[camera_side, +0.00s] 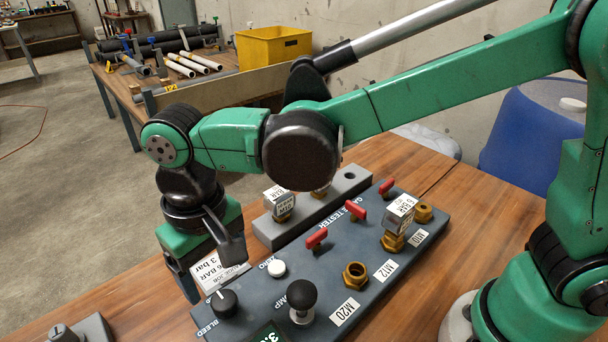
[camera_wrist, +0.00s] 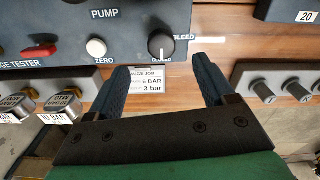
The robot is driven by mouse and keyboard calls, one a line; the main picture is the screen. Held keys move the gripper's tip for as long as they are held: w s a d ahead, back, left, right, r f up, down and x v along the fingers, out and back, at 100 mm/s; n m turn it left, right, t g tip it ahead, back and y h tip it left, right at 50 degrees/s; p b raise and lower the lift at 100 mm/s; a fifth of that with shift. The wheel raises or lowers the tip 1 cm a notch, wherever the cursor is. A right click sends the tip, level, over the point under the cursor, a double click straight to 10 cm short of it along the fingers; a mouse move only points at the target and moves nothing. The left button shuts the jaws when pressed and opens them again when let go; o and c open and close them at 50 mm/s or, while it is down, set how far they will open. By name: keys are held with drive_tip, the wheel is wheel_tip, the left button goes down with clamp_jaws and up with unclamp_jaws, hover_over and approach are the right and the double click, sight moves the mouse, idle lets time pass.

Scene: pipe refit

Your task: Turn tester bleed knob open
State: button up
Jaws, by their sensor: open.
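The gauge tester (camera_side: 330,262) is a dark grey panel on the wooden bench. Its bleed knob (camera_side: 223,303) is black and round with a white pointer line, at the panel's near left corner beside the BLEED label. In the wrist view the bleed knob (camera_wrist: 161,44) lies just beyond my fingertips, in line with the gap between them. Its pointer is toward a small label that is hard to read. My gripper (camera_wrist: 162,70) is open and empty. In the side view my gripper (camera_side: 208,268) hangs close behind the knob, apart from it.
A white ZERO button (camera_side: 277,268) and black PUMP knob (camera_side: 302,302) stand near the bleed knob. Red levers (camera_side: 317,238) and brass fittings (camera_side: 355,275) line the panel. A job card (camera_side: 219,272) lies by my gripper. A grey block with knobs (camera_wrist: 290,88) is at right.

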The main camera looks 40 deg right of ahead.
sight(224, 300)
drive_tip(key=shift+a+f, duration=0.1)
drive_tip(key=shift+f, duration=2.75)
clamp_jaws()
